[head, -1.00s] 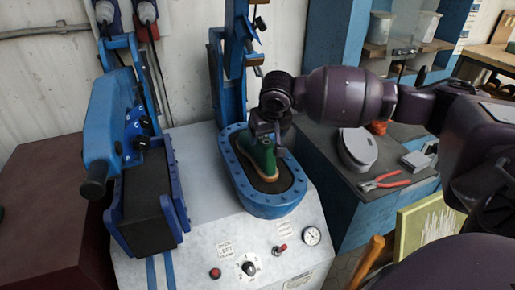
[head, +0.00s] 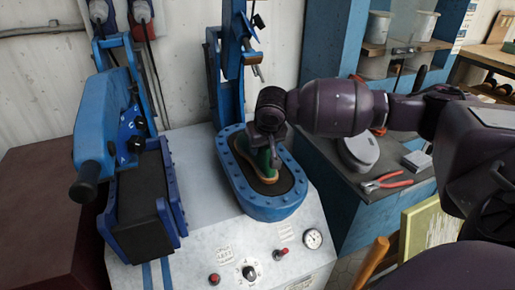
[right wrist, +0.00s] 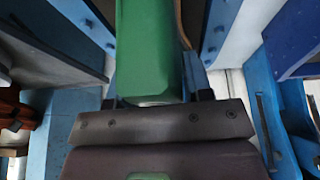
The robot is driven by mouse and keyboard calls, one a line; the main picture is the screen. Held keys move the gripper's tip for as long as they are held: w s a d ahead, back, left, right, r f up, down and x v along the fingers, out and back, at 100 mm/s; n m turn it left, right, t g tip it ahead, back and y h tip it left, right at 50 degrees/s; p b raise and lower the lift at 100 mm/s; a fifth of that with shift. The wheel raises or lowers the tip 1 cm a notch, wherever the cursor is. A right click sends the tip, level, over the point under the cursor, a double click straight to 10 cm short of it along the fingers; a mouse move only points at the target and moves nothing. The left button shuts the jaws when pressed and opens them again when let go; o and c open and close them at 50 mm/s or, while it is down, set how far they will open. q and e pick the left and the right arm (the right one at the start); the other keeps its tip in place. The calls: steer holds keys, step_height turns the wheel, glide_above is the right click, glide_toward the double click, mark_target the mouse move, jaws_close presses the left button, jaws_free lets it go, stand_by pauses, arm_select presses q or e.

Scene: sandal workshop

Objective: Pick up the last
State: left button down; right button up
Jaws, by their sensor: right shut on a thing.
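The last is green with a tan lower edge (head: 262,164). It stands in the blue oval press bed (head: 272,208), on the dark pad. My right gripper (head: 272,150) is over the last from above and shut on its upper part. In the right wrist view the green last (right wrist: 150,50) fills the space between the fingers, close to the gripper's palm. The gripper hides part of the last in the head view. My left gripper is not in view.
A second press station with a blue lever arm (head: 105,130) stands at left. A blue upright (head: 230,70) rises behind the oval bed. Knobs and a gauge (head: 313,238) are on the white front panel. Red pliers (head: 387,182) and a grey oval object (head: 358,152) lie on the right bench.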

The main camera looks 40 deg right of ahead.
steer(key=shift+r, duration=0.55)
step_height(320, 180, up, 8)
steer(key=shift+r+p, duration=0.1)
steer(key=shift+p, duration=1.05)
steer(key=shift+r, duration=0.4)
steer(key=shift+d, duration=0.15)
steer(key=s+a+f+n, duration=0.1)
steer(key=s+a+f, duration=0.1)
steer(key=s+a, duration=0.2)
steer(key=s+a+f+n, duration=0.1)
steer(key=s+a+f, duration=0.2)
steer(key=s+a, duration=0.2)
steer(key=s+a+f+y+p, duration=0.1)
steer(key=s+a+f, duration=0.2)
steer(key=a, duration=0.5)
steer(key=shift+s+a+f+n, duration=0.2)
steer(key=shift+s+a+n, duration=0.2)
steer(key=shift+s, duration=0.25)
steer(key=shift+w+d, duration=0.1)
